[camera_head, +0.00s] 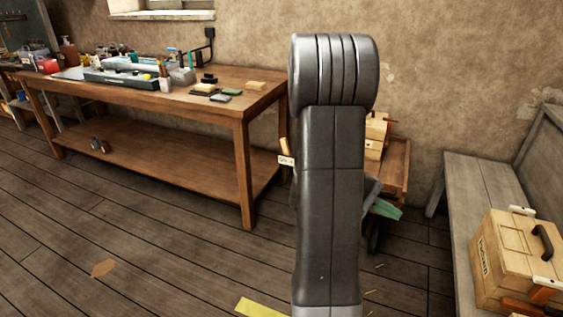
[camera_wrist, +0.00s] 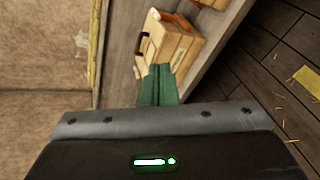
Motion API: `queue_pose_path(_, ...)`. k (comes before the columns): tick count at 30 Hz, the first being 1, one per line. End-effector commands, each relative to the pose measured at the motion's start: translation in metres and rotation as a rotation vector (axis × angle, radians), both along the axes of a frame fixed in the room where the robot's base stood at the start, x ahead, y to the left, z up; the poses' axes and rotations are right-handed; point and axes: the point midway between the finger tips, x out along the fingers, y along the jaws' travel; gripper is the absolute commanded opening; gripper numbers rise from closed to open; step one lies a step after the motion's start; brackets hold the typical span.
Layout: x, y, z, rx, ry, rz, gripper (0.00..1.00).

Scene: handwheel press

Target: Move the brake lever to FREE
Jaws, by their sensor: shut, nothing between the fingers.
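I cannot make out a brake lever marked FREE for certain in either view. In the head view a pale wooden box (camera_head: 500,260) with a dark handle stands on the grey bench at the right. An orange-brown wooden piece (camera_head: 525,307) lies by its lower edge, partly cut off by the frame. A small white tag (camera_head: 287,160) and a tan piece show left of my arm, which hides what is behind it. My gripper's green fingers (camera_wrist: 158,85) are shut and empty in the wrist view, pointing towards a wooden box (camera_wrist: 172,50) with a dark handle and an orange part.
A long wooden workbench (camera_head: 170,95) with tools and bottles runs along the wall at the left. A low wooden stand (camera_head: 396,172) with a box is partly behind my arm. The grey bench (camera_head: 468,190) borders the right side. The plank floor at left front is mostly clear.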

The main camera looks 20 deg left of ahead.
Motion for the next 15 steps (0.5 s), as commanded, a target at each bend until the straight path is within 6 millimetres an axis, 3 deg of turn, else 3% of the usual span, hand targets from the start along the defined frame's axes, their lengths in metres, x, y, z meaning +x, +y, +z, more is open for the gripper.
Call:
queue_pose_path(1,0.02,0.012,-0.037,-0.061,-0.01,0.051,0.0)
queue_pose_path(5,0.068,0.047,-0.088,-0.209,-0.08,0.194,0.0)
queue_pose_path(9,0.113,0.097,-0.15,-0.336,-0.177,0.373,0.0)
queue_pose_path(15,0.149,0.167,-0.23,-0.435,-0.315,0.613,0.0)
